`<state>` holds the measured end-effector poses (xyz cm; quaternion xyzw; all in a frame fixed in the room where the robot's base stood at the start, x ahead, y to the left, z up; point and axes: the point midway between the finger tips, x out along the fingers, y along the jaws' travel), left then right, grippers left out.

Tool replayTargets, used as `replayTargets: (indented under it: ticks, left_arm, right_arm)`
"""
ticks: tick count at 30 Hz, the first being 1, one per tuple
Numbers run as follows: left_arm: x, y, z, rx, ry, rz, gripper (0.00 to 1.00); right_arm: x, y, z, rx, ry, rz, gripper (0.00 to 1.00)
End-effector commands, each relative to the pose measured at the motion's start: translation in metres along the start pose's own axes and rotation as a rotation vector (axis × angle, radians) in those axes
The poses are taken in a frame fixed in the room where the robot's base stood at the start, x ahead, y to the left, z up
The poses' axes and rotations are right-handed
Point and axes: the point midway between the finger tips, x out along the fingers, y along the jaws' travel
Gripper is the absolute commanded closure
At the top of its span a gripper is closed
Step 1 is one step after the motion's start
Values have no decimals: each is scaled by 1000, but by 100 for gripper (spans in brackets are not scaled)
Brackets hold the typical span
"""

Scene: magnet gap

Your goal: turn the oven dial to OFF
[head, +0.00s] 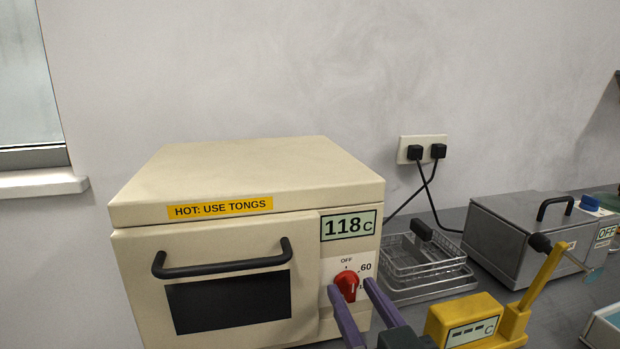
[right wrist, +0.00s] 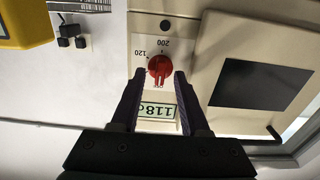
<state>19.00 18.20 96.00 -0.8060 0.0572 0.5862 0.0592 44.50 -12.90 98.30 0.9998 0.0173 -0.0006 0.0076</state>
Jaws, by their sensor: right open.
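The cream oven (head: 240,178) stands left of centre in the head view, its display reading 118 C. Its red dial (head: 346,286) is on the front panel below the display, with OFF printed above it and 60 at its upper right. My right gripper (head: 350,284) is open, its purple fingers reaching up with one tip on each side of the dial. The right wrist view, upside down, also shows the dial (right wrist: 159,67) between the fingertips. I cannot tell whether the fingers touch it, or exactly where its pointer aims. My left gripper is not in view.
A yellow meter (head: 467,309) with a dashed display stands close to the right of my gripper. Behind it are a wire basket (head: 420,257) and a grey metal box (head: 505,222) labelled OFF. The oven door handle (head: 222,264) juts out left of the dial.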

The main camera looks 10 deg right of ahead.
Motion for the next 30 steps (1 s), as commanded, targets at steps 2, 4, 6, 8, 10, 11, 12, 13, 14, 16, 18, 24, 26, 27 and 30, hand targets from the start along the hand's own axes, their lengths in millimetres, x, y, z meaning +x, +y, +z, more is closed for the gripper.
replayTargets:
  ticks: [2, 4, 6, 8, 10, 11, 12, 13, 14, 16, 18, 24, 26, 27, 30]
  left_arm:
    - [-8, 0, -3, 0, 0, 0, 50]
    - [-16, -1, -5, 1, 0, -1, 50]
    - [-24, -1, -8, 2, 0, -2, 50]
    - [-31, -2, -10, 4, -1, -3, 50]
    - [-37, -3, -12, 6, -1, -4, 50]
    - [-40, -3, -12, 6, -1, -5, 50]
    - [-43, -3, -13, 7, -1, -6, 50]
    - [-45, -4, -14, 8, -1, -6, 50]
    - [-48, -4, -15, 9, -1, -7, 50]
    - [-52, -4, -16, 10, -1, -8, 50]
    - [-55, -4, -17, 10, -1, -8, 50]
    - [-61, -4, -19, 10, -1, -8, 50]
    - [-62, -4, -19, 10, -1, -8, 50]
    - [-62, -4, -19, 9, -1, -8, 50]
    - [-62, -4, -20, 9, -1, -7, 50]
  right_arm:
    - [0, 0, -14, 1, 3, 1, 55]
    - [0, 1, -30, 1, 5, 1, 55]
    - [0, 1, -48, 1, 5, 1, 55]
    - [0, 1, -65, 1, 6, 2, 55]
    - [0, 1, -84, 1, 6, 2, 55]
    - [0, 2, -92, 1, 6, 2, 55]
    - [0, 2, -102, 1, 6, 2, 55]
    - [0, 2, -110, 1, 6, 2, 55]
    - [0, 2, -119, 1, 7, 2, 55]
    - [0, 2, -136, 1, 7, 2, 55]
    - [0, 2, -152, 2, 6, 2, 55]
    - [0, 3, -186, 0, 5, 1, 55]
    - [0, 3, -191, 0, 4, 1, 55]
    - [0, 3, -194, 0, 4, 1, 55]
    - [0, 3, -196, 0, 2, 0, 55]
